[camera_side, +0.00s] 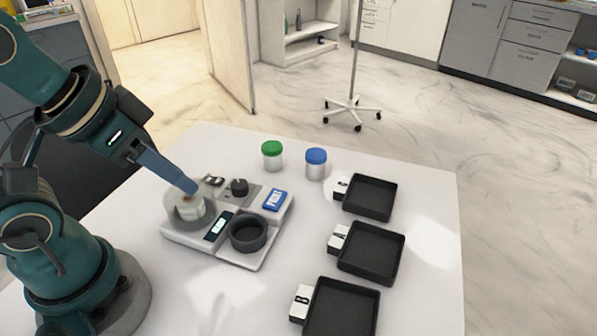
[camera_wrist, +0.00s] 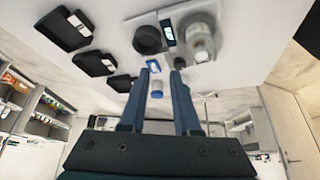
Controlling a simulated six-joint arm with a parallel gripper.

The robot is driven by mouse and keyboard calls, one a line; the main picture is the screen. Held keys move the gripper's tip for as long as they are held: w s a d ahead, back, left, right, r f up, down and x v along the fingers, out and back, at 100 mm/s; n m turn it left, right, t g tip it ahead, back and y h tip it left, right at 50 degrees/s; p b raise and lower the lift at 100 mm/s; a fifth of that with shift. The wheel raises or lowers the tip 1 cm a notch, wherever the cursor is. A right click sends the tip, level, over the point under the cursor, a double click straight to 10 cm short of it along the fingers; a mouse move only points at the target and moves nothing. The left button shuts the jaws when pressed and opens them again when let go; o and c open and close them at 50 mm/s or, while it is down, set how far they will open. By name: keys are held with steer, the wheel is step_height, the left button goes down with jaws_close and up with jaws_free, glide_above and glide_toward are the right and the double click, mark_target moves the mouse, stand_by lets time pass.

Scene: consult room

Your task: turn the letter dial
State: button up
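The letter dial (camera_side: 239,187) is a small black knob on the back part of a pale grey device (camera_side: 240,261) on the white table. In the wrist view the dial (camera_wrist: 180,62) shows just past the right fingertip. My gripper (camera_side: 190,187) is to the left of the dial in the side view, near a clear round cover with a whitish jar (camera_side: 187,208) inside. In the wrist view my gripper (camera_wrist: 164,70) has its two blue fingers apart with nothing held between them. Any letter on the dial is too small to read.
The device also carries a small display (camera_side: 217,226), a black round cup (camera_side: 248,233) and a blue-and-white block (camera_side: 275,200). Green-lidded (camera_side: 272,157) and blue-lidded (camera_side: 316,164) jars stand behind. Black trays (camera_side: 371,255) with letter tags line the right side.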

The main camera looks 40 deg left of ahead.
steer(key=o, duration=0.5)
steer(key=shift+m, duration=0.3)
steer(key=shift+c, duration=0.2)
steer(key=m+g, duration=0.6)
steer(key=m, duration=0.4)
glide_above(239, 183)
step_height(239, 183, down, 7)
steer(key=shift+d, duration=0.1)
steer(key=shift+f, duration=2.6)
jaws_close()
